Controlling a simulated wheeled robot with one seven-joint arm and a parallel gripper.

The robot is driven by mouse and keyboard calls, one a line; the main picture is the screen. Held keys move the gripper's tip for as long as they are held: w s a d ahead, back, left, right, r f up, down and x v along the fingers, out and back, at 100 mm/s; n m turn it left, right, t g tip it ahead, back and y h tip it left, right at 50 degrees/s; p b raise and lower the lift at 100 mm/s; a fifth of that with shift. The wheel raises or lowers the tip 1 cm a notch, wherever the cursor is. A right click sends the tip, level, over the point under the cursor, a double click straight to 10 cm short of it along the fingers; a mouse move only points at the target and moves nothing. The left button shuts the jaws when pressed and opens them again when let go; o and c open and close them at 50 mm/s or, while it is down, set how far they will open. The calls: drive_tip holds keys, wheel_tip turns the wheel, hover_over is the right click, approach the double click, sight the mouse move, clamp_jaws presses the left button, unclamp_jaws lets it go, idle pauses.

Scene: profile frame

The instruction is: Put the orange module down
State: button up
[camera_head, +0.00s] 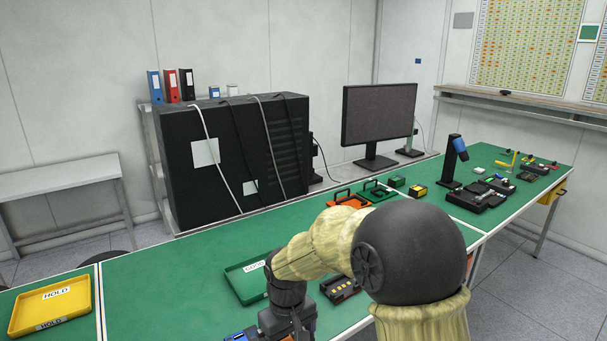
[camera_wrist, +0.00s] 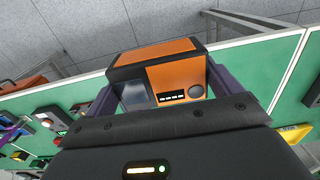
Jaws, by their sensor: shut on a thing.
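The orange module (camera_wrist: 160,70) shows large in the wrist view, with a dark screen, a row of small lit keys and a round knob on its front. My gripper (camera_wrist: 158,88) is shut on it, with a purple finger at each side. In the head view my arm covers most of the gripper, and I cannot make out the held module there. The wrist (camera_head: 287,300) hangs over the front part of the green bench (camera_head: 180,265), right of the green GOOD tray (camera_head: 232,285). Whether the module touches anything below is hidden.
A yellow HOLD tray (camera_head: 50,308) lies at the bench's left end. A dark part with yellow pieces (camera_head: 340,288) lies close right of my wrist. Orange (camera_head: 347,200) and green (camera_head: 376,191) handled cases stand farther back. Bare bench lies left of the GOOD tray.

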drive_tip(key=w+d+f+m, duration=0.2)
drive_tip(key=d+f+m, duration=0.1)
drive_tip(key=d+f, duration=0.6)
drive_tip(key=w+d+f+m, duration=0.2)
drive_tip(key=d+f, duration=0.7)
drive_tip(key=f, duration=0.7)
drive_tip(key=shift+d+m, duration=0.3)
drive_tip(key=shift+m, duration=0.6)
drive_tip(key=shift+s+a, duration=0.1)
drive_tip(key=shift+a, duration=0.05)
